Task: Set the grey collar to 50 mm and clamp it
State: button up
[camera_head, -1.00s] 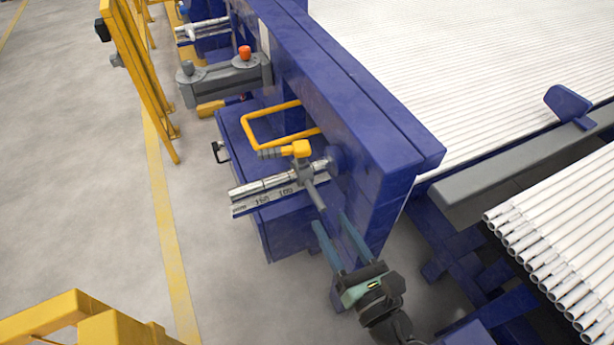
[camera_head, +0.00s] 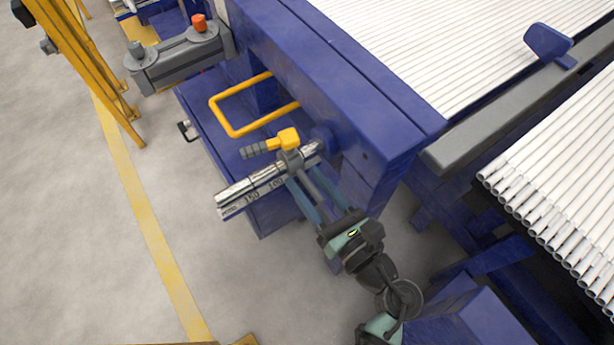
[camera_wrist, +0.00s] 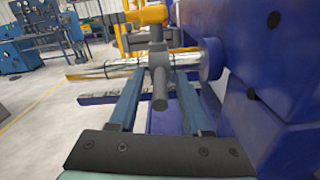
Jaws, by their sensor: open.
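The grey collar (camera_head: 291,161) sits on a shiny horizontal rod (camera_head: 250,185) that sticks out of the blue machine frame. A yellow clamp lever (camera_head: 288,139) with a grey ribbed end is on top of the collar, and a grey stub points down toward me. The scale bar (camera_head: 238,207) below the rod shows 150 and 100; other marks are hidden or too small to read. My gripper (camera_head: 304,199) is open, its two blue fingers on either side of the stub. In the wrist view the collar (camera_wrist: 158,62) and stub lie between the fingertips; I cannot tell whether they touch.
A yellow loop handle (camera_head: 232,128) stands behind the rod. A grey control box (camera_head: 178,62) with a red button is at upper left. The blue frame (camera_head: 370,95) rises close on the right. White pipes (camera_head: 560,200) lie at far right.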

grip_shut()
dwell(1.4)
